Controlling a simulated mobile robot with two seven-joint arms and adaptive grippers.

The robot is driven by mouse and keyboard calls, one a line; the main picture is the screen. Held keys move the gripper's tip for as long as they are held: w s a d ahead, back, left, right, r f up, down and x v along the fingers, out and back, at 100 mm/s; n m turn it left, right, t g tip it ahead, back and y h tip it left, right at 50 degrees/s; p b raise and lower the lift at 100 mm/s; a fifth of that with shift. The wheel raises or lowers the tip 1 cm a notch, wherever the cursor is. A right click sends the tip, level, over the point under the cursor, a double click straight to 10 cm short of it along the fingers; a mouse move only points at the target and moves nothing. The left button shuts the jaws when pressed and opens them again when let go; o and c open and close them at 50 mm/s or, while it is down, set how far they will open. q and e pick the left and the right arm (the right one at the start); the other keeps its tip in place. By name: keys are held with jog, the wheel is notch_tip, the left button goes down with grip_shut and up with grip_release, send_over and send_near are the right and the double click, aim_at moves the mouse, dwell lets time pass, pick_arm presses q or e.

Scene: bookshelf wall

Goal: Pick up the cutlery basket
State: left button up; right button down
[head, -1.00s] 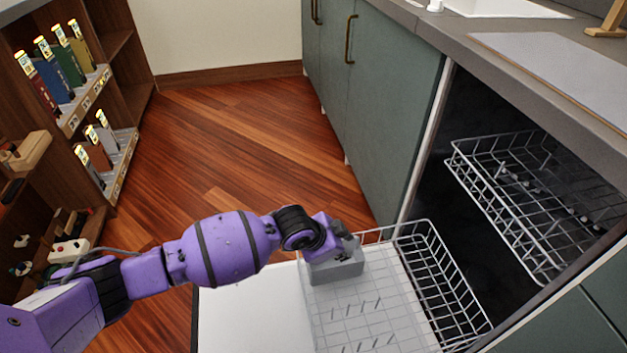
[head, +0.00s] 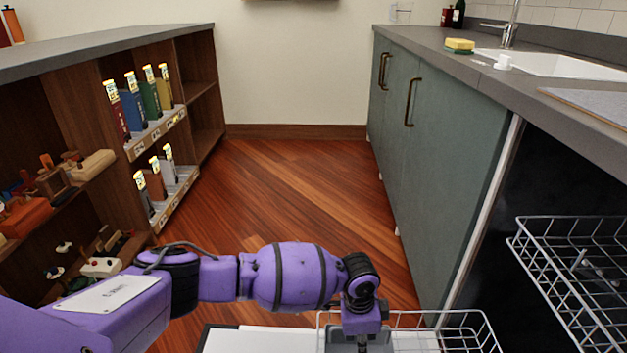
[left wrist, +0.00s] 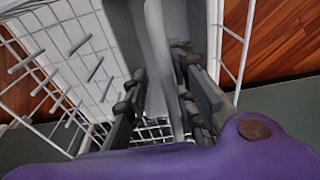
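The grey cutlery basket (head: 335,337) stands in the dishwasher's lower rack (head: 465,338), at the bottom edge of the head view and mostly hidden by my left arm. In the left wrist view the basket (left wrist: 196,22) has a pale upright handle (left wrist: 157,45) along its middle. My left gripper (left wrist: 162,88) is over the basket with one finger on each side of the handle. A gap shows between the left-hand finger and the handle; contact on the other side is unclear. My right gripper is not in view.
The upper rack (head: 575,265) juts out at the right under the counter (head: 480,75). A bookshelf (head: 205,100) with books and toys stands at the left. The wooden floor (head: 290,190) between shelf and cabinets (head: 435,130) is clear.

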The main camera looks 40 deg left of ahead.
pick_arm(q)
jog(key=f, duration=0.1)
jog(key=f+b, duration=0.1)
jog(key=shift+w+d+f, duration=0.2)
jog(key=shift+d+f, duration=0.05)
jog(key=shift+f, duration=0.05)
jog(key=shift+r, duration=0.1)
jog(key=shift+c, duration=0.5)
grip_shut()
